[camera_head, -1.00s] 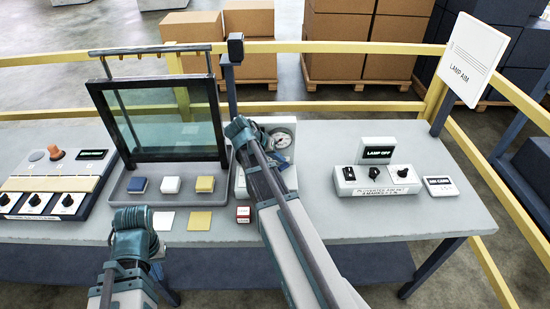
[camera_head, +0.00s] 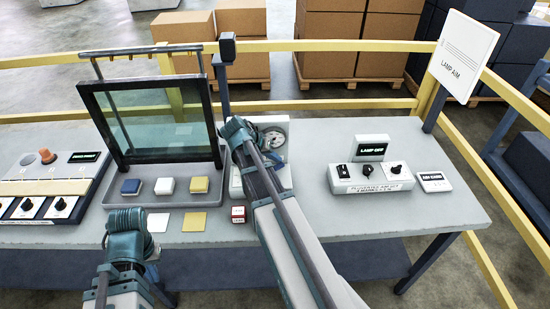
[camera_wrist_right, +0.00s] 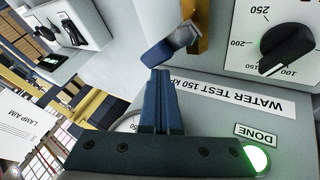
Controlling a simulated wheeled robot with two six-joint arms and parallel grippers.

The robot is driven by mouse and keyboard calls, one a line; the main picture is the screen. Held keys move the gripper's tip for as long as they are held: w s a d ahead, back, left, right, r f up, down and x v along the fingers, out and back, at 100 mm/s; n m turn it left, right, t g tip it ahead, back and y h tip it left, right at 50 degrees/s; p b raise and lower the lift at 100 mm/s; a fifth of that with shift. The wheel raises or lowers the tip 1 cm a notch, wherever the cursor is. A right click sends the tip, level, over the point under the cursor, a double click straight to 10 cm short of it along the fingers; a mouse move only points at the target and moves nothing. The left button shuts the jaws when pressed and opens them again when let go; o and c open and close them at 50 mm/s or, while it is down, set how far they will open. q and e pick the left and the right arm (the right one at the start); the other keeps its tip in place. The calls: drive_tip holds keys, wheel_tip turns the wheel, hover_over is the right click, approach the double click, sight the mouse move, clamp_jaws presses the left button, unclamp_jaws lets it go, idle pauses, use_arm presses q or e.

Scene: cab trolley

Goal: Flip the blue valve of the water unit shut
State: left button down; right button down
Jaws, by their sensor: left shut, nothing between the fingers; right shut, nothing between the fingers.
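The water unit (camera_wrist_right: 215,110) fills the right of the right wrist view, upside down, with the label "WATER TEST 150 kP" and a black dial (camera_wrist_right: 287,50). Its blue valve (camera_wrist_right: 168,50) is a lever at a brass fitting (camera_wrist_right: 197,28). A green light (camera_wrist_right: 257,158) beside "DONE" is lit. My right gripper (camera_wrist_right: 162,80) is shut and empty, its tips close to the lever; I cannot tell whether they touch. In the head view my right arm partly hides the unit (camera_head: 280,130) and its gauge (camera_head: 273,138). My left gripper (camera_head: 127,222) is shut at lower left, its fingertips unclear.
A framed glass panel (camera_head: 160,120) stands on a tray with coloured blocks, left of the unit. A lamp panel (camera_head: 370,178) with switches sits to the right. A sign reads "LAMP AIM" (camera_head: 462,58). Yellow rails (camera_head: 340,105) run behind the table.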

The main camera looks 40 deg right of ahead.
idle(0.8)
drive_tip(key=p+v, duration=1.1)
drive_tip(key=v, duration=0.2)
drive_tip(key=shift+a+r, duration=0.25)
drive_tip(key=shift+r, duration=0.05)
